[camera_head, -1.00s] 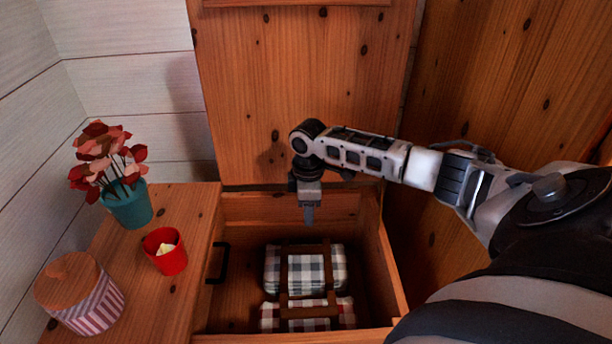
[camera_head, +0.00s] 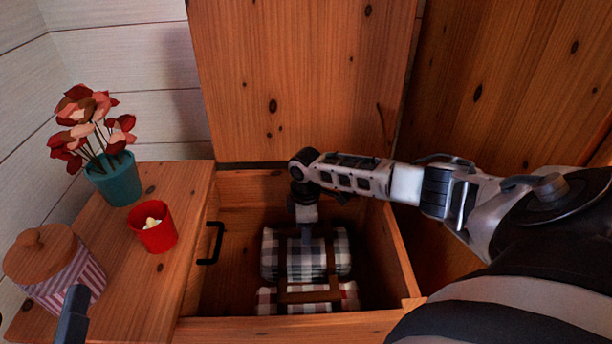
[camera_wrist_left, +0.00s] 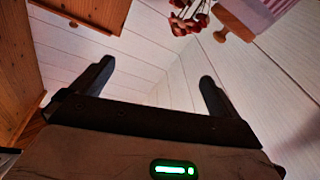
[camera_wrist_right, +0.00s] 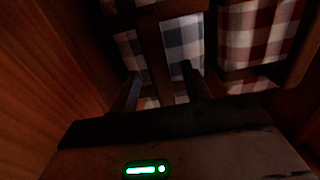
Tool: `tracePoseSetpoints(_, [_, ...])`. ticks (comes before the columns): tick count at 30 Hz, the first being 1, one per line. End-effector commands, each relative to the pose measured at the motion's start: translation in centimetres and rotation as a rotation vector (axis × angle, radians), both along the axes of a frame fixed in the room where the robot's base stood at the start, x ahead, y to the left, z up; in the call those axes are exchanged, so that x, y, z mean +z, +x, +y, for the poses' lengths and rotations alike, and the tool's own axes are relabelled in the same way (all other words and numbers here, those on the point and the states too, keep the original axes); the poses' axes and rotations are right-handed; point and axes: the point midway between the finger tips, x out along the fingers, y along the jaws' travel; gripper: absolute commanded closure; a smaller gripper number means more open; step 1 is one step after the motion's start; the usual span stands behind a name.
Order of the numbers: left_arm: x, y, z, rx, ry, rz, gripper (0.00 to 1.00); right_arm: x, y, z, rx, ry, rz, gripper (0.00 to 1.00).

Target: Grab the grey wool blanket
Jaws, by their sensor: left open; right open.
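The grey blanket is a grey-and-white checked roll (camera_head: 270,258) bound with brown straps, inside an open wooden chest (camera_head: 392,255). My right gripper (camera_head: 306,232) points down into the chest at this roll's back side, partly hiding it. In the right wrist view the jaws (camera_wrist_right: 160,72) are open, with a brown strap and grey checked cloth (camera_wrist_right: 183,38) between and beyond the fingers. Whether they touch the cloth, I cannot tell. My left gripper is open and empty in the left wrist view (camera_wrist_left: 156,73); only a finger shows at the head view's lower left.
A red-and-white checked roll (camera_head: 348,296) lies in front of the grey one. The chest's raised lid (camera_head: 300,85) stands behind. On the wooden top at left are a flower pot (camera_head: 118,182), a red candle cup (camera_head: 154,232) and a striped jar (camera_head: 75,280).

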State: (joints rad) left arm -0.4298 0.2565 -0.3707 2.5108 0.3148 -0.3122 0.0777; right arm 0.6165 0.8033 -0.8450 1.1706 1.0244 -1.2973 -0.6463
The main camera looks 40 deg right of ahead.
Motion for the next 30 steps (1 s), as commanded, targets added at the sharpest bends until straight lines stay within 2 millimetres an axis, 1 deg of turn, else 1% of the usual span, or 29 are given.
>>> tracePoseSetpoints(1, [0.23,0.14,0.04,0.004,0.009,-0.036,0.0,-0.55,0.03,0.0,0.0,0.0,0.0,0.53])
tracePoseSetpoints(2, [0.44,0.18,0.06,0.006,0.013,-0.049,0.0,-0.62,0.03,0.0,0.0,0.001,-0.001,0.53])
tracePoseSetpoints(5, [0.81,0.24,0.11,0.01,0.018,-0.067,0.0,-0.62,0.05,0.0,0.0,0.0,-0.001,0.53])
tracePoseSetpoints(9, [0.82,0.23,0.12,0.01,0.017,-0.066,0.0,-0.56,0.04,0.0,0.0,0.0,-0.001,0.53])
tracePoseSetpoints(10, [0.82,0.23,0.12,0.01,0.017,-0.066,0.0,-0.56,0.04,0.0,0.0,0.0,-0.001,0.58])
tracePoseSetpoints(11, [0.81,0.23,0.12,0.01,0.018,-0.065,0.0,-0.56,0.03,0.0,0.0,0.0,-0.001,0.67])
tracePoseSetpoints(12, [0.81,0.23,0.12,0.01,0.018,-0.065,0.0,-0.55,0.03,0.0,0.0,0.0,-0.001,0.78])
tracePoseSetpoints(14, [0.8,0.23,0.11,0.01,0.018,-0.065,0.0,-0.55,0.03,0.0,0.0,0.0,-0.001,0.94])
tracePoseSetpoints(15, [0.8,0.23,0.11,0.01,0.018,-0.065,0.0,-0.55,0.03,0.0,0.0,0.0,-0.001,1.0])
tracePoseSetpoints(30, [0.79,0.24,0.13,0.009,0.017,-0.064,0.0,-0.55,0.0,0.01,0.0,0.001,-0.001,1.0])
